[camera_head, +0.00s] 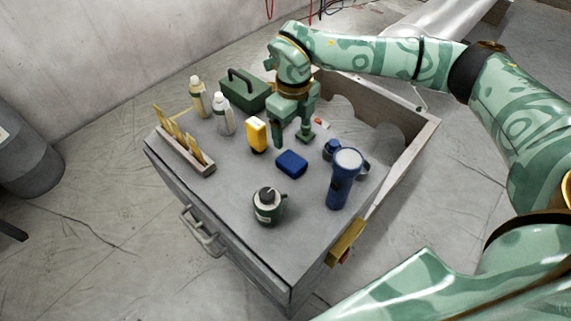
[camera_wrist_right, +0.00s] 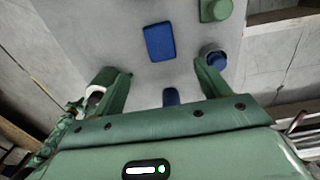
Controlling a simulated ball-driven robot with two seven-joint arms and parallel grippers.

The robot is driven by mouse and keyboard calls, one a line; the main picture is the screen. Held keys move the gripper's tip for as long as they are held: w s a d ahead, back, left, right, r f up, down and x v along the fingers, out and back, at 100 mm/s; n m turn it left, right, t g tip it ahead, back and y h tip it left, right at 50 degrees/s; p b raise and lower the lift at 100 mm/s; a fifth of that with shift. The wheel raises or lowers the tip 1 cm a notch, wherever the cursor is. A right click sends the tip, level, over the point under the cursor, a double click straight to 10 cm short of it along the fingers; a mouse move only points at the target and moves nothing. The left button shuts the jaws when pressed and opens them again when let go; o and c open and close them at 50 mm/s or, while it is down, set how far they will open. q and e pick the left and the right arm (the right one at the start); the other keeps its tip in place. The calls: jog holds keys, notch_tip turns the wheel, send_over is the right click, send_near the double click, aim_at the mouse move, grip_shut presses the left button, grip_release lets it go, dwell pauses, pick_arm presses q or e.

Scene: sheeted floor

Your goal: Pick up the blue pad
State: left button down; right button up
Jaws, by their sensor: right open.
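The blue pad (camera_head: 291,163) lies flat on the grey top of the cabinet in the head view, a small block with rounded edges. A flat blue rectangle that looks like the pad (camera_wrist_right: 159,42) shows in the right wrist view, beyond the fingertips. My right gripper (camera_head: 291,141) is open, pointing down, just behind the pad and apart from it. Its two spread fingers (camera_wrist_right: 163,80) also show in the wrist view, with nothing held between them. Another blue patch there is partly hidden by the gripper. My left gripper is not in view.
A blue flashlight (camera_head: 343,183) stands right of the pad, a dark green pot (camera_head: 268,207) in front. A yellow block (camera_head: 257,135) stands left. A raised wooden edge (camera_head: 412,152) bounds the right side.

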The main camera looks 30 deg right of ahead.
jog(key=b, duration=0.2)
send_over(291, 160)
notch_tip(291, 160, down, 6)
jog(key=shift+s+a, duration=0.1)
jog(key=shift+a, duration=0.05)
jog(key=shift+f, duration=0.4)
notch_tip(291, 160, down, 5)
jog(key=shift+f+b, duration=0.1)
jog(key=shift+b, duration=1.15)
jog(key=shift+r, duration=0.2)
jog(key=shift+c, duration=0.2)
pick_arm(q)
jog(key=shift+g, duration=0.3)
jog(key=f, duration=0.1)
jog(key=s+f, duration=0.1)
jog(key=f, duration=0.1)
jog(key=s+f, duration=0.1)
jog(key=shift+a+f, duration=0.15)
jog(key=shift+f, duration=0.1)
pick_arm(e)
jog(key=c, duration=1)
